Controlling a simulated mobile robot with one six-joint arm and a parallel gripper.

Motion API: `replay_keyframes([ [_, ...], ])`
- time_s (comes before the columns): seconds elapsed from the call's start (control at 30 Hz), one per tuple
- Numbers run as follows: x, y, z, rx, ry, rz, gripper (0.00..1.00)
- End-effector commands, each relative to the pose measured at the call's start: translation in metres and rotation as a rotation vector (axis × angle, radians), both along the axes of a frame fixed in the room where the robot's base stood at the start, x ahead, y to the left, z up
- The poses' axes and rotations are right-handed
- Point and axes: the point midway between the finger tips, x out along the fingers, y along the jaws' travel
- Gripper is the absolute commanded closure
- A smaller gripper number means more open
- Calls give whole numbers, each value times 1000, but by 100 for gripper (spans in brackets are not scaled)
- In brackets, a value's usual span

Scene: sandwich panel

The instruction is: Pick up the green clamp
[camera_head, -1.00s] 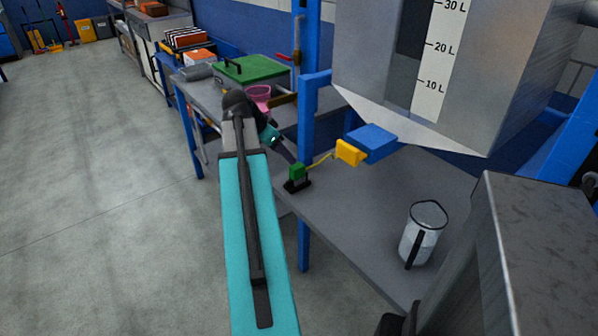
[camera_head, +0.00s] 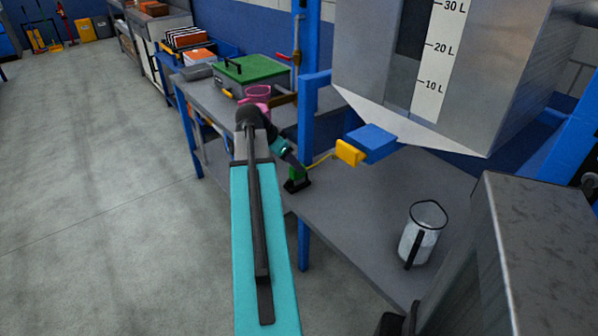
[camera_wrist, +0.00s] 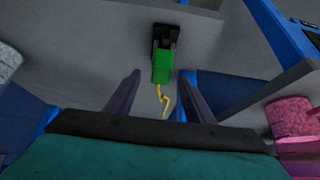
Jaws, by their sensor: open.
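The green clamp (camera_wrist: 162,66) shows in the wrist view at the upper middle, in a black holder (camera_wrist: 166,34) on the grey shelf, with a yellow cord (camera_wrist: 163,98) running from it. My gripper (camera_wrist: 161,80) is open, its two dark fingers to either side of and just short of the clamp's near end. Nothing is between the fingers but the cord in view.
A blue and yellow valve block (camera_head: 372,143) sits under the steel hopper (camera_head: 460,60), right of the clamp. A blue post (camera_head: 306,120) rises close to my gripper.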

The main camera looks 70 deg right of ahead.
Motion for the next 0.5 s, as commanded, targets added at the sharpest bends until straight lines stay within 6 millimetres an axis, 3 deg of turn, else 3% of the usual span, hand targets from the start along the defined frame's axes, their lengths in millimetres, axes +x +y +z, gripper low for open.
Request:
replay_keyframes([
  [0.5, -15, -23, -37, 1, 0, -1, 52],
])
